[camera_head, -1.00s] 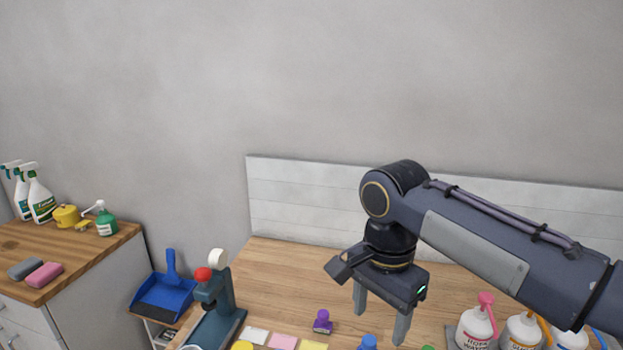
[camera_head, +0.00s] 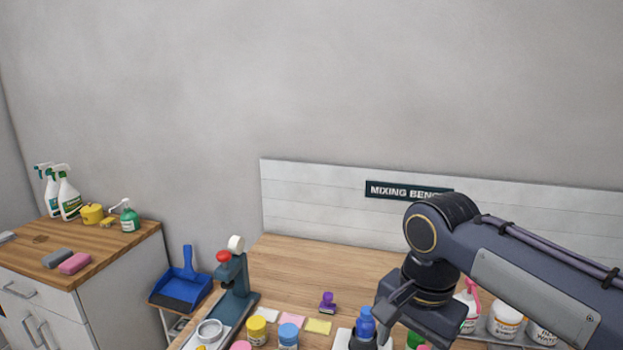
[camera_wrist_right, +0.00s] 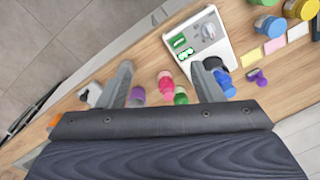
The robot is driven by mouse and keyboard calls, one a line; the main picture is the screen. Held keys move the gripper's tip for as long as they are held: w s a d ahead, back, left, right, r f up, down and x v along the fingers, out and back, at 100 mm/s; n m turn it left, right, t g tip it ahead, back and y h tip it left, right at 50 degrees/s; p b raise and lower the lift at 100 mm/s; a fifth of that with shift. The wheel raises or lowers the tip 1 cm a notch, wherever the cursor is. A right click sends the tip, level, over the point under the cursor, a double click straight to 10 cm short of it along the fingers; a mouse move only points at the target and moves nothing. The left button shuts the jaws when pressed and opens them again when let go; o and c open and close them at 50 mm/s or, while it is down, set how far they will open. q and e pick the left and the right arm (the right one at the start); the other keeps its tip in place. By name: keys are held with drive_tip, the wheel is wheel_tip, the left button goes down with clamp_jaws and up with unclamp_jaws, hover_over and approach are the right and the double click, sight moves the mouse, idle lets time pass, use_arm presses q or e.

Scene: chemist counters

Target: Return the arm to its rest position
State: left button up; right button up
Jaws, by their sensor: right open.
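My right arm comes in from the right in the head view, over the wooden mixing bench (camera_head: 325,262). My right gripper (camera_head: 420,318) points down at the bench's front right; its fingertips are not clear there. In the right wrist view the two grey fingers stand wide apart, so the right gripper (camera_wrist_right: 163,80) is open and holds nothing. Pink-, green- and purple-topped items show on the bench below and between the fingers. A blue bottle (camera_head: 366,325) stands just left of the gripper in the head view. My left gripper is not in view.
A white scale (camera_wrist_right: 200,45) lies near the fingers. Bottles (camera_head: 505,320) stand at the bench's right. A purple stamp (camera_head: 327,302), jars (camera_head: 256,330) and a teal press with a red knob (camera_head: 233,275) are further left. The bench's back middle is clear.

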drive_tip(key=s+d+f+n+t+y, duration=0.1)
drive_tip(key=s+d+f+n+t, duration=0.1)
drive_tip(key=s+f, duration=0.4)
drive_tip(key=s+d+f+n+t+y, duration=0.2)
drive_tip(key=s+d+f+n+t, duration=0.1)
drive_tip(key=s, duration=0.5)
wheel_tip(320, 180, down, 3)
drive_tip(key=shift+d+r+n, duration=0.1)
drive_tip(key=shift+d+n, duration=0.75)
drive_tip(key=shift+n, duration=0.25)
drive_tip(key=shift+s, duration=0.1)
